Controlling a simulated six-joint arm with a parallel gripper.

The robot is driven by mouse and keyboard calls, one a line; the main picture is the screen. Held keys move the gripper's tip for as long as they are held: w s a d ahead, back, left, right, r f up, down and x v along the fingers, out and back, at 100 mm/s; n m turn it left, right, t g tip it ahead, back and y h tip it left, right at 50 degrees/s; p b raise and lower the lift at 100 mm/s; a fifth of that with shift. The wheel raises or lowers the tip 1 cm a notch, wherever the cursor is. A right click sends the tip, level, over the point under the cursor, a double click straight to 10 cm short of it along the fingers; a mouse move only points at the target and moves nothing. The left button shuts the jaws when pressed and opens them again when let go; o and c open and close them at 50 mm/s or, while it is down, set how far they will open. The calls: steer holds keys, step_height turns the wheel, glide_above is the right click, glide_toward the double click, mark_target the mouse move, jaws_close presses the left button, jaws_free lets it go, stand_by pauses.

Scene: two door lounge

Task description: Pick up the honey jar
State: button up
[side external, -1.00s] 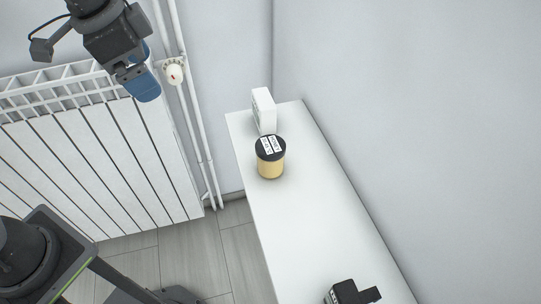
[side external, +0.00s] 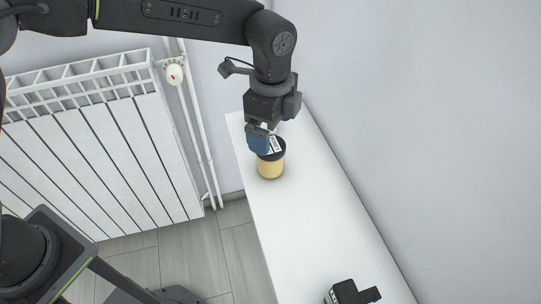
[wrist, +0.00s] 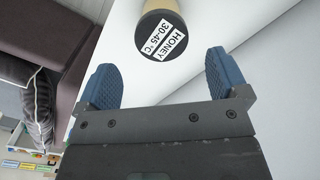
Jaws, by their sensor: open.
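The honey jar (side external: 270,168) stands upright on the white shelf top. It has a tan body and a black lid with a white label reading HONEY 30-45 °C. In the wrist view the jar's lid (wrist: 161,36) lies ahead of the fingertips, roughly centred between them. My gripper (side external: 262,142) is at the jar's lid in the side view, its blue fingers partly covering the lid. In the wrist view my gripper (wrist: 162,78) is open, with nothing between its blue fingers. I cannot tell whether a finger touches the jar.
The white shelf top (side external: 310,215) is clear in front of the jar. A black object (side external: 352,292) sits at its near end. A wall rises on the right, and a white radiator (side external: 100,165) stands at the left.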

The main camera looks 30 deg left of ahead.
mark_target(270, 158)
step_height(270, 158, down, 8)
steer(key=shift+w+a+f, duration=0.1)
steer(key=shift+a, duration=0.05)
stand_by(0.4)
steer(key=shift+c, duration=0.3)
steer(key=c, duration=1.1)
